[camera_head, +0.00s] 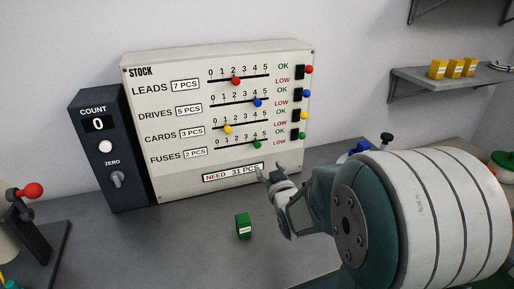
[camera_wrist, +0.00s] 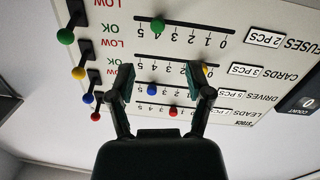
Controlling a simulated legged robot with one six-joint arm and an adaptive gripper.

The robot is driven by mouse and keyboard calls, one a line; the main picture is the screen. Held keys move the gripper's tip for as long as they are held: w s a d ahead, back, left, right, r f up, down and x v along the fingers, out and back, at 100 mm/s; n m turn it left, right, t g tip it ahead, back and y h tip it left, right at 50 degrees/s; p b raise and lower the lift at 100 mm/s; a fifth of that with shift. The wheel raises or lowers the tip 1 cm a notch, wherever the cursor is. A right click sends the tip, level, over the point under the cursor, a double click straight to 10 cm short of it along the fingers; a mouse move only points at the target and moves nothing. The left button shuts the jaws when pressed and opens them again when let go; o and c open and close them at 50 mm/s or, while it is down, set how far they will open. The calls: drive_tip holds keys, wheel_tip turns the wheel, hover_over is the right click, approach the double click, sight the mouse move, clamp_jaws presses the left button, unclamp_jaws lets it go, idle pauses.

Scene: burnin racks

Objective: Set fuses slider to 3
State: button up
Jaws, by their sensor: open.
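The fuses slider has a green knob (camera_head: 257,145) on the lowest of the stock board's scales, near the 4 mark. In the wrist view the board is upside down, and the green fuses knob (camera_wrist: 157,26) shows at the top, ahead of the fingertips. My gripper (camera_head: 272,173) is open and empty in front of the board's lower right part, below the fuses row in the head view. In the wrist view its two fingers (camera_wrist: 163,92) are spread apart, with the cards and drives rows behind them. I see no contact with the fuses knob.
Red leads, blue drives and yellow cards knobs (camera_head: 228,129) sit on the scales above. OK/LOW switches (camera_head: 301,104) line the board's right side. A count box (camera_head: 112,150) stands left, a green block (camera_head: 243,225) lies on the table, and a shelf (camera_head: 440,82) is at right.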

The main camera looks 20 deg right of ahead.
sight(258, 147)
drive_tip(key=shift+w+d+f+t, duration=0.2)
drive_tip(key=shift+w+t, duration=0.15)
drive_tip(key=shift+t, duration=0.05)
drive_tip(key=w, duration=1)
drive_tip(key=shift+w+d, duration=0.3)
clamp_jaws()
